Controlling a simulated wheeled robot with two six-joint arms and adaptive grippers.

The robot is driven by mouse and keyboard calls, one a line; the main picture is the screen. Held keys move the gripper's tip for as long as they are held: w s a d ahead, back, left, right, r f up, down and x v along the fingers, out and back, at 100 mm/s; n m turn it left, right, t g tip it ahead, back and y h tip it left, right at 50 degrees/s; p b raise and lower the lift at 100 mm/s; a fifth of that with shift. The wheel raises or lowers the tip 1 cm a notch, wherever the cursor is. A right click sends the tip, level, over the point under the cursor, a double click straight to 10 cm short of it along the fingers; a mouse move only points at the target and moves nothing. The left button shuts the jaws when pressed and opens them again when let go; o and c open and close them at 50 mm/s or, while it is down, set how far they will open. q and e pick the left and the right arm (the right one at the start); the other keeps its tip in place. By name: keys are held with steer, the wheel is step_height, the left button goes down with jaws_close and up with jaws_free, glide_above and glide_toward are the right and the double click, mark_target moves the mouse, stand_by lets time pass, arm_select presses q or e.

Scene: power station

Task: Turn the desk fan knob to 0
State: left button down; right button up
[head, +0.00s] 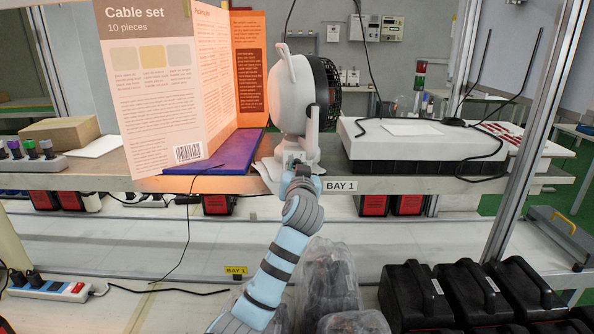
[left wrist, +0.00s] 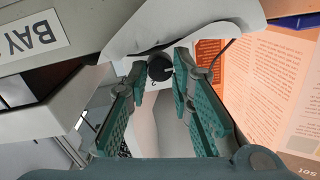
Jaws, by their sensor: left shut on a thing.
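The white desk fan (head: 290,95) stands on the shelf, with its black grille facing right. Its small black knob (left wrist: 160,68) shows between the teal fingertips in the left wrist view, with a pale mark on its face; the setting cannot be read. My left gripper (head: 296,166) reaches up from below to the front of the fan's base. In the left wrist view my left gripper (left wrist: 160,75) is shut on the knob, with one finger on either side. In the head view the gripper hides the knob. My right gripper is not in view.
A tall cable set box (head: 160,70) stands left of the fan above a purple book (head: 215,165). A white device (head: 410,140) with black cables is to the right. Black cases (head: 415,295) sit below right.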

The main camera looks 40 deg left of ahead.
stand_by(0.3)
arm_select(q)
steer(key=c, duration=1.7)
jaws_free()
steer(key=v, duration=1.2)
steer(key=shift+s, duration=0.1)
